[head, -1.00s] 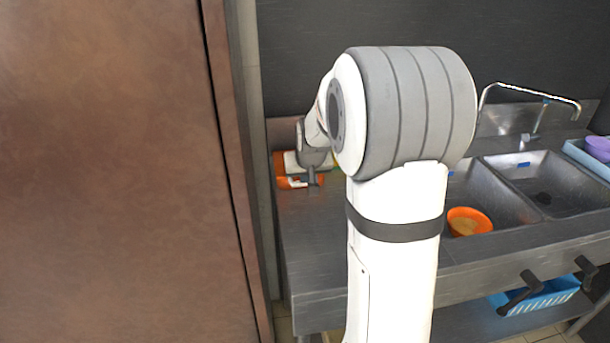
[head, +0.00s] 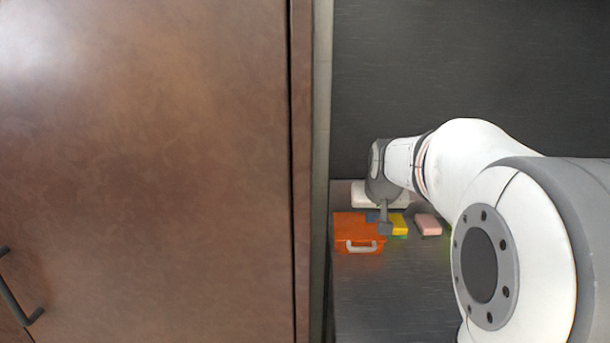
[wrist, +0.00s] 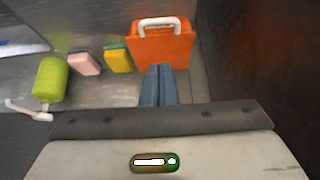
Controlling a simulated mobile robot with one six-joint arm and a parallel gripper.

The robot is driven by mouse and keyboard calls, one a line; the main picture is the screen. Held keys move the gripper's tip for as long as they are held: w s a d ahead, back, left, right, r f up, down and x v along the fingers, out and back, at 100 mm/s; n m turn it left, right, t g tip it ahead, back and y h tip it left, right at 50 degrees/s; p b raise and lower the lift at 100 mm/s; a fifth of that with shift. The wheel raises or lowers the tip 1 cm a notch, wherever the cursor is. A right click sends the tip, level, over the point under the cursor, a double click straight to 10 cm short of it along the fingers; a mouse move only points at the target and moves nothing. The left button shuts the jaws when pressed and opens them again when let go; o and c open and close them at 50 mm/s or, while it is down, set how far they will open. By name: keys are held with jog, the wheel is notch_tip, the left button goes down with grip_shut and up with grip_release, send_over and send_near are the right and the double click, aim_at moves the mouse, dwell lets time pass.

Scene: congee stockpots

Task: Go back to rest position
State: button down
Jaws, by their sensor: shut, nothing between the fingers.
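My gripper (head: 384,224) is shut and empty. In the head view it hangs over the metal counter, at the right side of an orange case with a pale handle (head: 358,236). In the wrist view my gripper's closed fingers (wrist: 158,76) point at the lower edge of the orange case (wrist: 162,50); I cannot tell whether they touch it. My arm stretches in from the right of the head view and hides part of the counter.
A yellow-and-green sponge (head: 399,225) and a pink block (head: 428,224) lie right of the case. A white item (head: 362,190) is behind it. A green bottle (wrist: 50,80) shows in the wrist view. A brown door panel (head: 150,170) fills the left. The counter front (head: 390,300) is clear.

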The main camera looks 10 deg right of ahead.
jog(key=s+a+f+g, duration=0.1)
jog(key=s+a+f, duration=0.1)
jog(key=s, duration=0.6)
jog(key=s+a+f+n+g, duration=0.1)
jog(key=s+a+f, duration=0.2)
jog(key=s+a, duration=0.2)
jog(key=s+a+f+n+g+y, duration=0.1)
jog(key=s+a+f, duration=0.2)
jog(key=s, duration=0.8)
jog(key=shift+a, duration=0.25)
jog(key=shift+r, duration=0.1)
